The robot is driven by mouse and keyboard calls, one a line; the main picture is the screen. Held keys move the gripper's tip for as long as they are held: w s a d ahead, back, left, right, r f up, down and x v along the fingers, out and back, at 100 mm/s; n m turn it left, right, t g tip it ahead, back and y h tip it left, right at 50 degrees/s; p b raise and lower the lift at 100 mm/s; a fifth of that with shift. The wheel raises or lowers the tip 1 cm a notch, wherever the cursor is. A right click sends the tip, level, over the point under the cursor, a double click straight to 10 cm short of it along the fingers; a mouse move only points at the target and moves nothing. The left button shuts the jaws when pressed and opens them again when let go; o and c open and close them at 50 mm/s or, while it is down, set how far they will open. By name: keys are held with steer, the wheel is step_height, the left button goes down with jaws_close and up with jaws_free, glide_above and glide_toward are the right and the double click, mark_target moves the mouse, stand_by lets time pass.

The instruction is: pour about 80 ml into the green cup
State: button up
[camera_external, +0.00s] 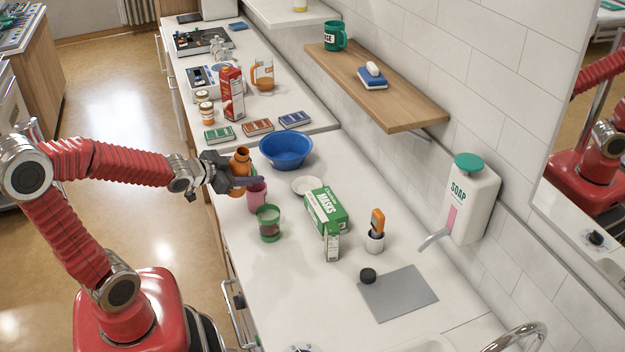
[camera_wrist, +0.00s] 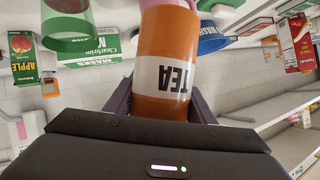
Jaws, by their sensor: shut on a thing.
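My gripper (camera_external: 240,184) is shut on an orange bottle (camera_external: 240,160) and holds it about upright beside the counter's left edge. In the wrist view the bottle (camera_wrist: 168,40) has a white label reading TEA, upside down, between the two fingers of my gripper (camera_wrist: 160,105). A green-rimmed, see-through cup (camera_external: 268,222) stands on the counter in front of the bottle, apart from it. It also shows in part in the wrist view (camera_wrist: 68,45). Its contents are not clear. A pink cup (camera_external: 258,196) stands close to the bottle, partly behind my finger.
A blue bowl (camera_external: 286,151) and a white saucer (camera_external: 306,185) lie behind the cups. A green masks box (camera_external: 326,211) stands to their right. A black cap (camera_external: 367,276) is beside a grey mat (camera_external: 402,294).

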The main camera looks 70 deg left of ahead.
steer(key=shift+w+d+r+n+t+h+b, duration=0.1)
steer(key=shift+w+n+t+h+b, duration=0.05)
steer(key=shift+n+t+h+b, duration=0.35)
steer(key=shift+w+d+n+t+h+b, duration=0.15)
steer(key=shift+n+t+h, duration=0.15)
steer(key=shift+n+h, duration=0.25)
stand_by(0.4)
stand_by(0.4)
